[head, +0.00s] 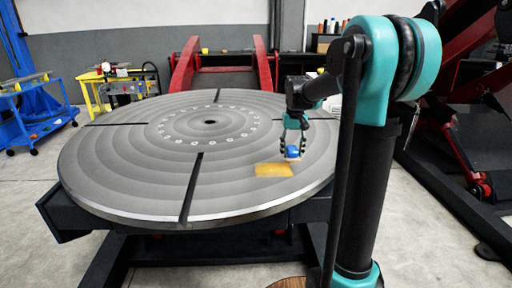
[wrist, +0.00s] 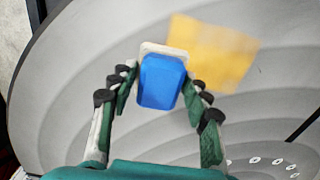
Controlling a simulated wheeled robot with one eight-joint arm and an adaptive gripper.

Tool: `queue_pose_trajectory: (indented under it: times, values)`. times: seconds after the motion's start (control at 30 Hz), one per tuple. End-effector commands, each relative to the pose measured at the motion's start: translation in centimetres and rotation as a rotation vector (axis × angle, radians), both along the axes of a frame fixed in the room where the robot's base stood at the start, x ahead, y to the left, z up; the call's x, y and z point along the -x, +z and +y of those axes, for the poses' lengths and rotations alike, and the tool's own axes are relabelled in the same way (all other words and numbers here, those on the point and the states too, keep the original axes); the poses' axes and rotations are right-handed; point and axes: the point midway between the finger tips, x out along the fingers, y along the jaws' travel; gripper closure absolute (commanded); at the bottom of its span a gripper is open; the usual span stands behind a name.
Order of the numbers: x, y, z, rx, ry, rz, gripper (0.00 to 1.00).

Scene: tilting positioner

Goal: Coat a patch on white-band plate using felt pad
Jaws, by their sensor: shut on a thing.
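The felt pad is a blue block (wrist: 162,82) with a pale felt face (wrist: 160,48) at its far end. My gripper (head: 293,148) is shut on its blue part, with fingers on both sides in the wrist view. The large round grey plate (head: 110,165) has ringed shading, dark slots and a pale rim band. A yellow-orange patch (head: 273,170) lies on its near right part; the wrist view shows it too (wrist: 213,52), beside the pad. The pad is just behind the patch in the head view. Whether the felt touches the plate cannot be told.
The plate rests on a dark base (head: 65,215). Red supports (head: 185,65) stand behind it and a red-and-black machine (head: 460,110) stands at right. A blue cart (head: 35,110) and a yellow cart (head: 115,85) are at left. The plate's left and middle are clear.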

Motion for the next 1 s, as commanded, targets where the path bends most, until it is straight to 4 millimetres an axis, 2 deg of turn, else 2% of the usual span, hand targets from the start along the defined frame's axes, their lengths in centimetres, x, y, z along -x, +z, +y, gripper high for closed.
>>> queue_pose_trajectory:
  times: [0.5,1.0]
  values:
    - [-1.0,4.3,0.0,0.000,0.000,0.000,0.80]
    - [-1.0,4.4,0.0,0.000,0.000,0.000,0.80]
